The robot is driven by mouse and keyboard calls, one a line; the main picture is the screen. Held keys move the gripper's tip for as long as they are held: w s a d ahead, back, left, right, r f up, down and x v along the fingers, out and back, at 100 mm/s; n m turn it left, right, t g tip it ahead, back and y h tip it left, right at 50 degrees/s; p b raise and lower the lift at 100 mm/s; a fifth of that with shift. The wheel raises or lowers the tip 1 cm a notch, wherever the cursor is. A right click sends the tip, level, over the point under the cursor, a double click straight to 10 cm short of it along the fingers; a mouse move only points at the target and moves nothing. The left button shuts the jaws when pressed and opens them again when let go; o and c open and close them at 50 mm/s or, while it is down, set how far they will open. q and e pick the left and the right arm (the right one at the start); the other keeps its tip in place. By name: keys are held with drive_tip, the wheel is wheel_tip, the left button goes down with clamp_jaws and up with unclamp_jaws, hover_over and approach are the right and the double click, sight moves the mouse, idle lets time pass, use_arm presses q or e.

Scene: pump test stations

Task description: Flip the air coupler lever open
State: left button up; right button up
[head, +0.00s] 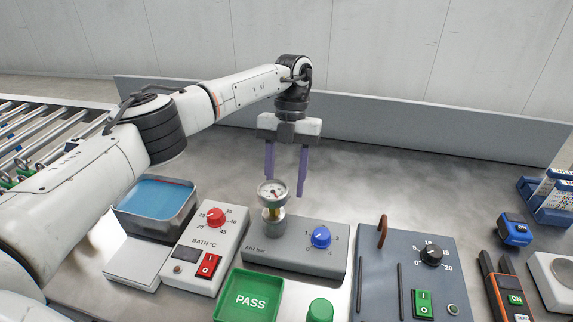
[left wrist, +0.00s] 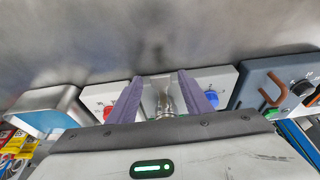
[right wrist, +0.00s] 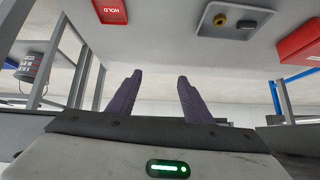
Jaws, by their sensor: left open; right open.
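The air station box (head: 300,262), marked "AIR bar", stands on the steel bench. A round gauge (head: 272,190) on a brass and metal fitting (head: 273,217) rises from its left part. I take this fitting for the air coupler; I cannot make out its lever. My left gripper (head: 286,186) is open and points down, above and behind the fitting in the head view. In the left wrist view the fitting (left wrist: 165,100) shows between the open fingers, not gripped. My right gripper (right wrist: 159,76) is open and empty, facing another area with a grey panel; it is not in the head view.
The bath station (head: 204,250) with a red knob and blue-filled tank (head: 155,205) stands left. A blue knob (head: 321,237) is on the air box. A dark panel (head: 385,265) with an upright brown hook (head: 382,232) stands right. A green PASS tray (head: 249,299) lies in front. The bench behind is clear.

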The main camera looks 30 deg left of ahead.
use_arm(q)
drive_tip(key=p+v, duration=0.5)
drive_tip(key=v, duration=0.4)
drive_tip(key=shift+r, duration=0.3)
drive_tip(key=shift+w+d, duration=0.1)
